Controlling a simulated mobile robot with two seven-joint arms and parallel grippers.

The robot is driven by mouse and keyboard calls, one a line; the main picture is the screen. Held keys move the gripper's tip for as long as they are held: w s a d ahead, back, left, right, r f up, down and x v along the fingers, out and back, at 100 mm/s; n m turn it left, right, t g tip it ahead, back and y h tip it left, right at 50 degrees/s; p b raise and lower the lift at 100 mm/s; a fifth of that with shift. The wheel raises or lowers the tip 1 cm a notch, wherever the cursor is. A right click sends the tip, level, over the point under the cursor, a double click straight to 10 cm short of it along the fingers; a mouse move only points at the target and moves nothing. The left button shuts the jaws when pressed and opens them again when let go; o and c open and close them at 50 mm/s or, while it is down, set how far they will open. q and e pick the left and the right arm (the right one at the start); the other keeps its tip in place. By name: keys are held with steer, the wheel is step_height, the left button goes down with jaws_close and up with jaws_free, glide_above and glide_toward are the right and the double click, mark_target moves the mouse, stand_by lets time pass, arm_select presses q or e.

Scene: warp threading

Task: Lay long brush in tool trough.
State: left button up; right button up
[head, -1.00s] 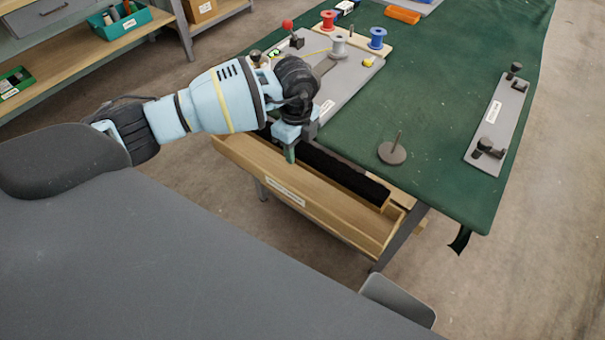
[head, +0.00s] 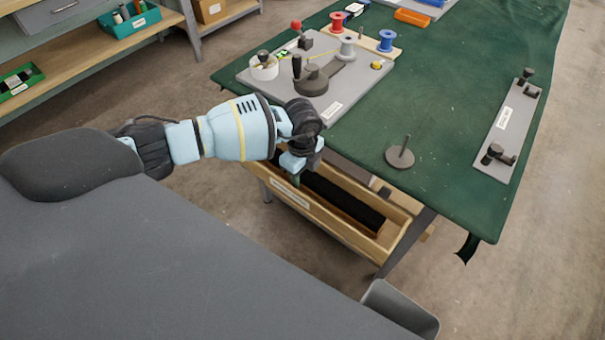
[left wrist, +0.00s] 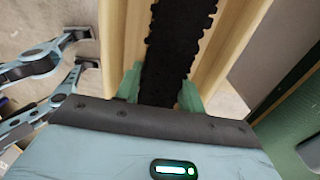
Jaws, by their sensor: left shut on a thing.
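The long brush (head: 350,204) is a long bar of black bristles. It lies lengthwise between the walls of the wooden tool trough (head: 345,235), which hangs along the near edge of the table. My left gripper (head: 296,177) reaches down into the trough's left part and is shut on the brush. The left wrist view shows its green fingertips (left wrist: 162,88) on either side of the brush (left wrist: 180,35), with the trough's pale wooden walls (left wrist: 228,45) beyond them. Whether the brush touches the trough floor is hidden.
The green table (head: 440,110) stands behind the trough. It holds a grey board (head: 345,95) with a dark round tool (head: 312,85), a spindle on a disc (head: 400,157), several thread spools, and a grey plate (head: 508,130) at right. A grey bin (head: 400,312) stands in front.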

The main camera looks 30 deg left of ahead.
arm_select(q)
steer(key=shift+f, duration=0.35)
steer(key=o, duration=0.9)
steer(key=shift+o, duration=0.2)
step_height(320, 180, up, 11)
steer(key=shift+r+p, duration=0.15)
steer(key=shift+p, duration=0.45)
steer(key=shift+r, duration=0.5)
